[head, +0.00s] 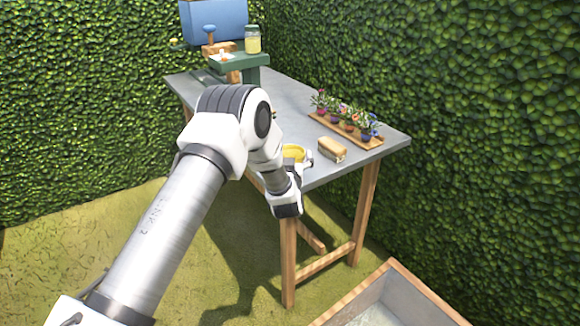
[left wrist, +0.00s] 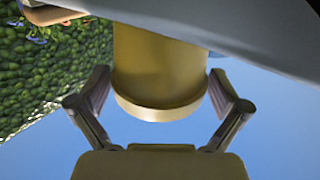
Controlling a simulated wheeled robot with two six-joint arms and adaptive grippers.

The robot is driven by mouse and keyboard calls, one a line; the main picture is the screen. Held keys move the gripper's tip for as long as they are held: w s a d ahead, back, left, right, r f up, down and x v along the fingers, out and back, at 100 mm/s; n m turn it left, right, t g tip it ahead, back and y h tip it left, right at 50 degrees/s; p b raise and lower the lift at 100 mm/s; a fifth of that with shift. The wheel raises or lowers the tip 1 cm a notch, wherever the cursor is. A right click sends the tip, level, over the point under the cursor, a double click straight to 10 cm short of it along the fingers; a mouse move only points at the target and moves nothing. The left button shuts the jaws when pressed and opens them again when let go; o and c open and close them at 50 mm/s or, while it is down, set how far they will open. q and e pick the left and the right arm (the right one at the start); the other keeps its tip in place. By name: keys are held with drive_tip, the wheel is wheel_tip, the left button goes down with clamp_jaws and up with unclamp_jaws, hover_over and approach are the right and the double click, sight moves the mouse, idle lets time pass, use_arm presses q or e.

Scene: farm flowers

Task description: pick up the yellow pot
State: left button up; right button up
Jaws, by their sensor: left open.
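The yellow pot (head: 294,152) stands at the near edge of the grey table, partly hidden by my left arm in the head view. My left gripper (head: 296,166) is at the table's near edge, close to the pot. In the left wrist view the pot (left wrist: 160,70) shows between the two spread fingers, one on each side of its rim. The gripper is open, with gaps between the fingers and the pot. My right gripper is in neither view.
On the table (head: 295,105), a small wooden brush or block (head: 332,149) lies just right of the pot. A wooden tray (head: 335,134) of several potted flowers is behind it. A green stand (head: 240,62) with a jar (head: 253,40) is at the far end. A wooden-rimmed bin (head: 425,290) stands on the ground.

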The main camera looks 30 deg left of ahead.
use_arm(q)
drive_tip(key=shift+w+f, duration=0.25)
drive_tip(key=shift+s+r, duration=0.15)
drive_tip(key=shift+s, duration=0.05)
drive_tip(key=c, duration=0.9)
drive_tip(key=shift+w, duration=0.1)
